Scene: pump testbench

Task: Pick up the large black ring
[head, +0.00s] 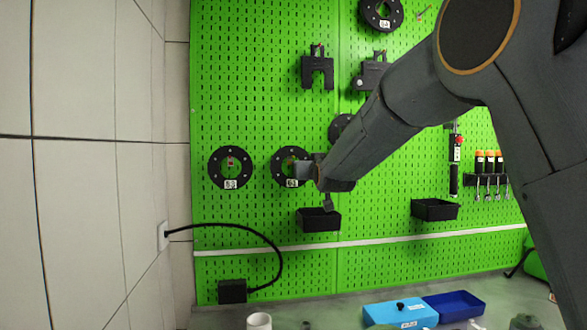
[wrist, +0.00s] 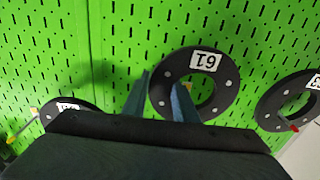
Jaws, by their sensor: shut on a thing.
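A black ring labelled 61 (head: 278,170) hangs on the green pegboard, with small bolts around its flat face. It also shows in the wrist view (wrist: 228,80), label upside down. My gripper (head: 305,170) is at the ring's right side in the head view. In the wrist view its two fingers (wrist: 160,84) straddle the ring's rim, one outside and one at the central hole, and it is shut on the rim. The ring still lies close against the board.
Another black ring (head: 214,168) hangs to the left, one (head: 382,27) at the top and one (head: 338,126) partly behind my arm. Black brackets (head: 317,72) and small black bins (head: 319,225) are on the board. Blue trays (head: 400,315) stand on the bench below.

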